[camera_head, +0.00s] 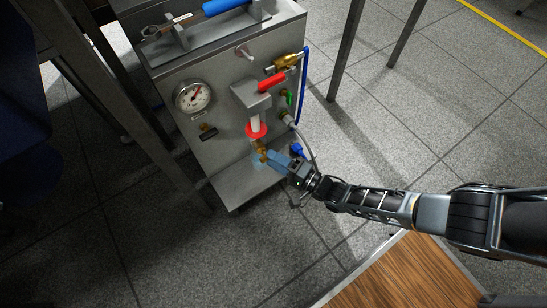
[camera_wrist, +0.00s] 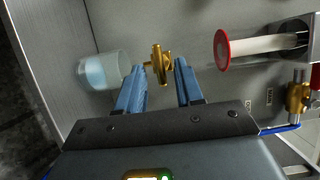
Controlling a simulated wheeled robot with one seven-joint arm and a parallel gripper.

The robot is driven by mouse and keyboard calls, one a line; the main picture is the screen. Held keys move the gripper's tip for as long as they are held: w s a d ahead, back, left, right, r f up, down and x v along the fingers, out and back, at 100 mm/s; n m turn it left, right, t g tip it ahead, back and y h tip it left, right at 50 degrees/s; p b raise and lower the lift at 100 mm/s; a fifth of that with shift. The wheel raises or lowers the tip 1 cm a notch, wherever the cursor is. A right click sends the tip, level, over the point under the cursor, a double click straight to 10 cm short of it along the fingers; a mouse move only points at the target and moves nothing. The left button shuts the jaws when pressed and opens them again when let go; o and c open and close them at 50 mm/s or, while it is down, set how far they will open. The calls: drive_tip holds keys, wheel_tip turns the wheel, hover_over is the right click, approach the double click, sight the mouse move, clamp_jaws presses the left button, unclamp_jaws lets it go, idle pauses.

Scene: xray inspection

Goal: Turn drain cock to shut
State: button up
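The brass drain cock (camera_wrist: 160,63) is low on the front of the grey metal panel. My gripper (camera_wrist: 161,67) is open, with one blue finger on each side of the cock's handle. In the wrist view a small gap shows at the right finger, while the left finger is close to the brass; I cannot tell whether it touches. In the head view my gripper (camera_head: 275,161) reaches in from the right and partly hides the area below the cock.
A clear cup with pale blue liquid (camera_wrist: 100,71) is left of the fingers. The red-flanged tube (camera_wrist: 262,47) is to their right. A gauge (camera_head: 192,97), a red lever (camera_head: 272,81), a blue hose (camera_head: 304,85) and a grey hose (camera_head: 307,146) are also on the panel.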

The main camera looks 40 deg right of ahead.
drive_tip(key=p+v, duration=0.1)
drive_tip(key=v, duration=0.6)
idle(0.5)
